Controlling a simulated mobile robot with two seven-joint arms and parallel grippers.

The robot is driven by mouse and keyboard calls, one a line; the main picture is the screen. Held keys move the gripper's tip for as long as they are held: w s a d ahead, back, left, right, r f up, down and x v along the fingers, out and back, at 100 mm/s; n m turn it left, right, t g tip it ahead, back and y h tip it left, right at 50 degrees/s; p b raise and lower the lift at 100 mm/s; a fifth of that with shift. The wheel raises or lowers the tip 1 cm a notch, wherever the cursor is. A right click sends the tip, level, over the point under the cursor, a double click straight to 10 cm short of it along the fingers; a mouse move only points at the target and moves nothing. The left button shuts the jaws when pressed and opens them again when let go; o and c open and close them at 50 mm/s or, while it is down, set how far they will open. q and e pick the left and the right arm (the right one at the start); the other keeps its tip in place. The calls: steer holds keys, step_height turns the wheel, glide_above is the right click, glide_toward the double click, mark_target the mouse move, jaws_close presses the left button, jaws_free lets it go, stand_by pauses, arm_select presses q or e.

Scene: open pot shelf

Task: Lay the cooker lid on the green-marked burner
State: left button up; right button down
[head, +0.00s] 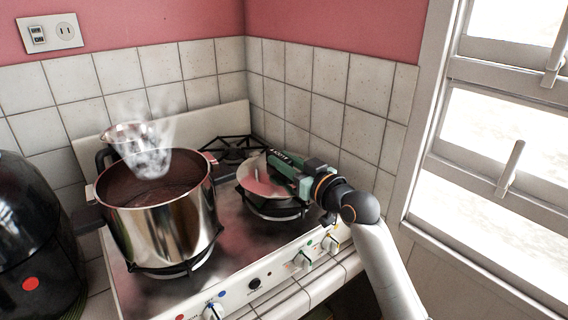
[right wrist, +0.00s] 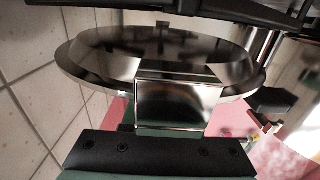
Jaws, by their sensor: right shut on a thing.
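The cooker lid (head: 258,178) is a round, shiny metal disc in the head view, over the right front burner (head: 270,207). My right gripper (head: 284,172) is shut on its handle; the block-like metal handle (right wrist: 175,98) and the lid's disc (right wrist: 105,60) fill the middle of the right wrist view. The lid looks close above the black grate or resting on it; I cannot tell which. A green mark (head: 309,242) shows on the front panel by a knob. My left gripper is not in view.
A large steaming pot (head: 160,225) stands on the left front burner. A back burner grate (head: 232,147) is bare, and a smaller pan (head: 125,130) sits behind the pot. A black appliance (head: 35,235) stands at left. Tiled walls and a window border the stove.

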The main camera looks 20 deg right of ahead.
steer(key=shift+f, duration=0.15)
steer(key=shift+f, duration=0.15)
steer(key=shift+f, duration=0.25)
steer(key=c, duration=0.7)
jaws_free()
steer(key=shift+f, duration=0.1)
steer(key=shift+r, duration=0.5)
steer(key=b+v, duration=0.1)
steer(key=v, duration=1.1)
steer(key=shift+d+f, duration=0.1)
steer(key=shift+f, duration=0.05)
